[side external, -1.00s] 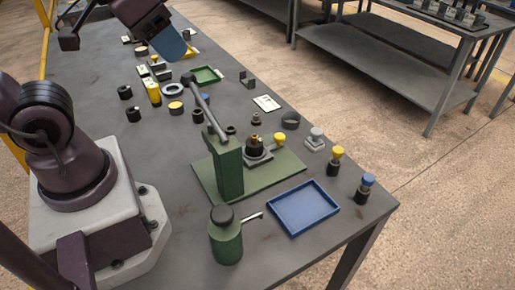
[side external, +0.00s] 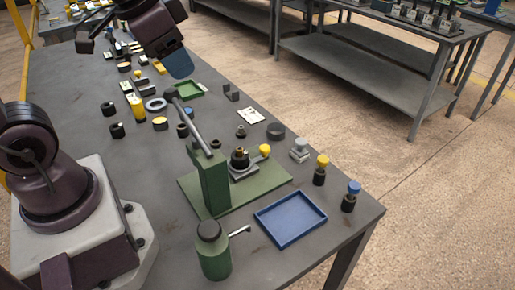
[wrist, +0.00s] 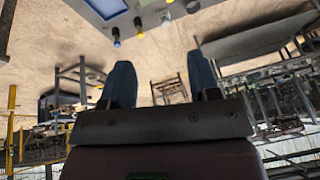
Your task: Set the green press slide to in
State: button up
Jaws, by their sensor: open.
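The green press (side external: 213,182) stands on a green base plate (side external: 200,205) towards the near right end of the bench, with a long lever rising from its top. Its slide, a grey carriage (side external: 246,170) with a yellow ball knob (side external: 264,150), lies behind and right of the column, which partly hides it. A dark and brass piece (side external: 239,157) sits on the slide. My gripper (side external: 179,63) is raised above the bench, beyond the press and apart from it. Its two blue fingers are spread and empty in the wrist view (wrist: 162,82). The wrist view does not show the press.
A blue tray (side external: 291,219) and a green bottle-like can (side external: 213,250) with a spout flank the press. Yellow-topped (side external: 321,170) and blue-topped (side external: 351,197) knobs stand near the right edge. A green tray (side external: 190,88) and several small parts lie farther back.

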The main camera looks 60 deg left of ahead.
jog(key=w+a+f+m+g, duration=0.2)
jog(key=w+a+f+m, duration=0.1)
jog(key=w+f, duration=0.4)
jog(key=m+h, duration=0.4)
send_near(265, 147)
jog(key=x, duration=0.9)
jog(key=shift+s, duration=0.1)
